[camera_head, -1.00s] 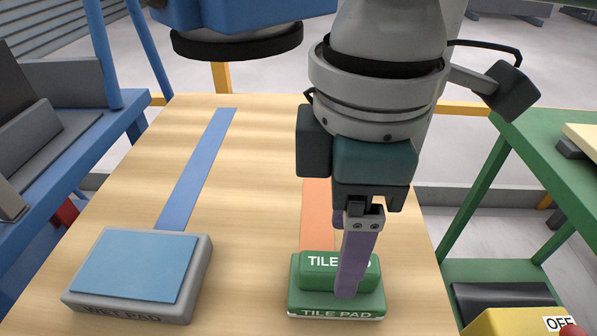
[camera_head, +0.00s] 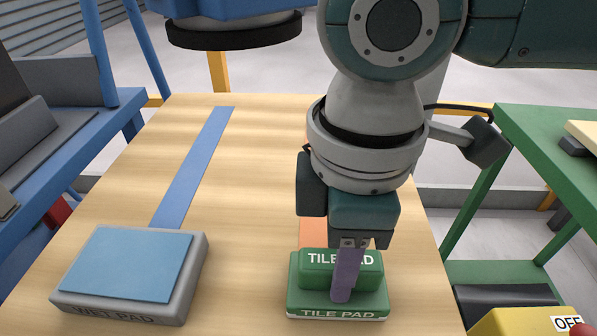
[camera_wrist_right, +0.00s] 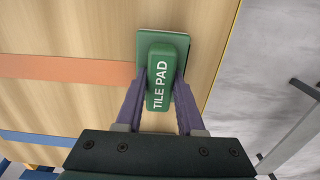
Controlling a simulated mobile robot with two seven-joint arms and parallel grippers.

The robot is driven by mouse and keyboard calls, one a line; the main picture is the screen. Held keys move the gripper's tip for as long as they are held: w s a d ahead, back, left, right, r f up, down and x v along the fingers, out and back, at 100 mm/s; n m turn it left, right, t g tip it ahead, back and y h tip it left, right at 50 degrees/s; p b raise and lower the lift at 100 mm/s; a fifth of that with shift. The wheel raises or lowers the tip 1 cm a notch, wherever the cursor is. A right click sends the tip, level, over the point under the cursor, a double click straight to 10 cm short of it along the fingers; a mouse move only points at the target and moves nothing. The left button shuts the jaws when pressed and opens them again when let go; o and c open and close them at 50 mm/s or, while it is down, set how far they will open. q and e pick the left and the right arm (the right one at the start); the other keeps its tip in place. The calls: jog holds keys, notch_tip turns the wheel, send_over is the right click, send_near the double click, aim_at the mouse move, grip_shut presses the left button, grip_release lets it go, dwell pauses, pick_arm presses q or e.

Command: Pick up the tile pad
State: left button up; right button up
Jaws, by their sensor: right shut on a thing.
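The green tile pad (camera_head: 309,284) sits on the wooden table at the front right, with white "TILE PAD" lettering on its raised handle and its base. My right gripper (camera_head: 343,287) comes down over it from above. In the right wrist view, the tile pad (camera_wrist_right: 160,45) lies between the two purple fingers of my right gripper (camera_wrist_right: 161,84), which are shut on the sides of its handle. The pad appears to rest on the table. In the head view one finger covers part of the lettering. My left gripper is not seen.
A grey wet pad (camera_head: 119,312) with a light blue top lies at the front left of the table (camera_head: 235,225). Blue (camera_head: 193,167) and orange (camera_head: 313,232) strips run along the table. A yellow box (camera_head: 515,300) marked "OFF" is at the lower right. Green (camera_head: 555,150) and blue (camera_head: 60,160) racks flank the table.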

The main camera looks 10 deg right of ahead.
grip_shut()
notch_tip(320, 180, up, 20)
jog(key=p, duration=0.5)
jog(key=shift+o, duration=0.6)
grip_release()
grip_shut()
